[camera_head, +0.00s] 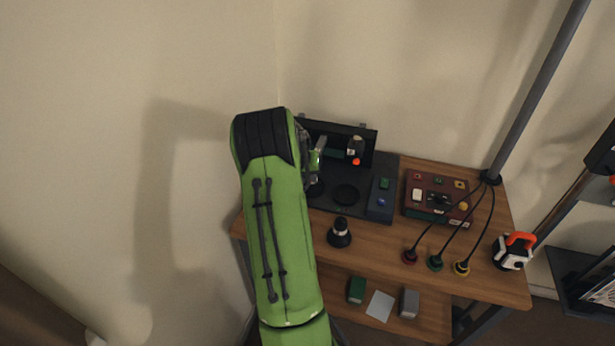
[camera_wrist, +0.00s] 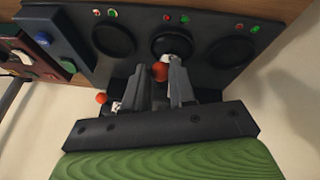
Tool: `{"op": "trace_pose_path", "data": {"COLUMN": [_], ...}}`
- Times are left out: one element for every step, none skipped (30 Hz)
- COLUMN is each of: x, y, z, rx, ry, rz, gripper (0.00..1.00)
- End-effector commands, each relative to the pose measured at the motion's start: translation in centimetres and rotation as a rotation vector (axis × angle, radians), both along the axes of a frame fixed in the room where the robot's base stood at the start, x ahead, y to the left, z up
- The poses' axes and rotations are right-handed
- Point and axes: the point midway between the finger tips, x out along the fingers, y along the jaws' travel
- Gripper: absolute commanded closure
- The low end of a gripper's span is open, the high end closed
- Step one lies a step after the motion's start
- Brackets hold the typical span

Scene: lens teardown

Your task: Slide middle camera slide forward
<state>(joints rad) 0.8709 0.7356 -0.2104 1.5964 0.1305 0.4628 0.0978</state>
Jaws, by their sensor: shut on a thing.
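The middle camera slide, with an orange knob (camera_wrist: 160,72) and a white part, shows between my gripper's fingers (camera_wrist: 165,78) in the wrist view. My gripper is shut on it. The slide's white end overlaps the edge of the middle round dark disc (camera_wrist: 170,44). Another slide with an orange knob (camera_wrist: 101,98) stands to the left in the wrist view; it also shows in the head view (camera_head: 356,160), by the black back panel (camera_head: 367,141). In the head view my arm hides the middle slide and my fingertips.
The dark station has other discs (camera_wrist: 113,38) (camera_wrist: 232,52) and small red and green lights. A blue control box (camera_head: 381,201) and a red panel (camera_head: 437,197) with cables stand to the right. A black lens-like piece (camera_head: 340,232) stands on the wooden table (camera_head: 375,243).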

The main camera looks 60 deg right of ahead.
Motion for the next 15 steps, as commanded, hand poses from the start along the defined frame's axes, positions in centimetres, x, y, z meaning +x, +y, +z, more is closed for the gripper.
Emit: {"op": "trace_pose_path", "data": {"x": [-0.01, -0.01, -0.01, -0.01, -0.01, -0.01, -0.01, -0.01, -0.02, -0.03, -0.02, -0.02, -0.03, -0.03, -0.02], "y": [0.25, 0.25, 0.25, 0.24, 0.22, 0.19, 0.18, 0.16, 0.14, 0.13, 0.11, 0.10, 0.09, 0.08, 0.09], "z": [-0.29, -0.30, -0.31, -0.31, -0.30, -0.28, -0.26, -0.25, -0.23, -0.22, -0.22, -0.20, -0.19, -0.19, -0.11], "rx": [0.010, 0.010, 0.010, 0.010, 0.009, 0.008, 0.008, 0.007, 0.006, 0.006, 0.006, 0.005, 0.005, 0.004, 0.004], "ry": [0.004, 0.004, 0.004, 0.003, 0.004, 0.003, 0.003, 0.003, 0.002, 0.003, 0.003, 0.003, 0.003, 0.002, 0.002], "rz": [0.002, 0.002, 0.002, 0.002, 0.002, 0.002, 0.002, 0.002, 0.002, 0.001, 0.001, 0.001, 0.001, 0.001, 0.001], "gripper": [1.00, 1.00, 0.71, 0.66, 0.61, 0.55, 0.51, 0.50, 0.50, 0.50, 0.50, 0.50, 0.50, 0.50, 0.50]}}
